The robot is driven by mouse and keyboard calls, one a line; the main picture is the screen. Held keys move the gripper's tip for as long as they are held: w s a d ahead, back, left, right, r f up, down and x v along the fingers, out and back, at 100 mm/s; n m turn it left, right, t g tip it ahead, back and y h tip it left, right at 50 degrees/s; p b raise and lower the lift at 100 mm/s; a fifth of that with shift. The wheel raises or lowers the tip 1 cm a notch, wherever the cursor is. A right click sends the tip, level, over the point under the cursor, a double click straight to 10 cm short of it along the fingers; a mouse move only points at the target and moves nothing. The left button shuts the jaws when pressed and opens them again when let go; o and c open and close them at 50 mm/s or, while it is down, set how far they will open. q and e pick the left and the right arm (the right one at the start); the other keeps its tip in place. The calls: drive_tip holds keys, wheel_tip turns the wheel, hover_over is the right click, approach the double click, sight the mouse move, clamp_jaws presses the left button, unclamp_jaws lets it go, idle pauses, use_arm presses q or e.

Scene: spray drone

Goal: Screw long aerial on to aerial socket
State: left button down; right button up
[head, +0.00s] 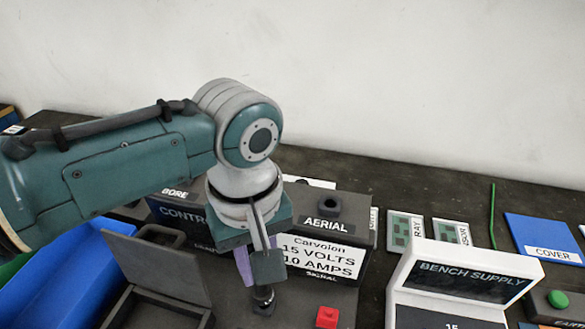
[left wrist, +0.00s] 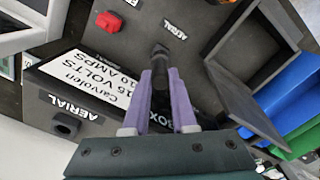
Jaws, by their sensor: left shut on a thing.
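My left gripper (head: 262,282) points down in front of the control box (head: 345,236). In the left wrist view its purple fingers (left wrist: 161,78) are shut on a dark, round, upright piece (left wrist: 160,54), likely an aerial; its lower end is at the dark board beside an AERIAL label (left wrist: 174,28). I cannot tell whether it is seated there. The piece also shows below the fingers in the head view (head: 263,301). The black aerial socket (head: 329,204) on the box top is bare, behind and right of the gripper; it also shows in the wrist view (left wrist: 66,123). My right gripper is out of view.
A red block (head: 327,317) sits on the board right of the gripper. An open dark bin (head: 155,270) and a blue tray (head: 60,275) are left. A bench supply (head: 465,280), a thin green rod (head: 492,215) and a blue cover (head: 545,238) are right.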

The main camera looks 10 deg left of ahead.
use_arm(q)
drive_tip(key=shift+p, duration=0.3)
drive_tip(key=shift+f+b, duration=0.85)
drive_tip(key=shift+f, duration=0.2)
drive_tip(key=c, duration=0.6)
unclamp_jaws()
drive_tip(key=shift+c, duration=0.2)
drive_tip(key=shift+r, duration=0.1)
drive_tip(key=shift+r, duration=0.4)
wheel_tip(320, 180, up, 9)
drive_tip(key=shift+r+p, duration=0.1)
drive_tip(key=shift+p, duration=1.1)
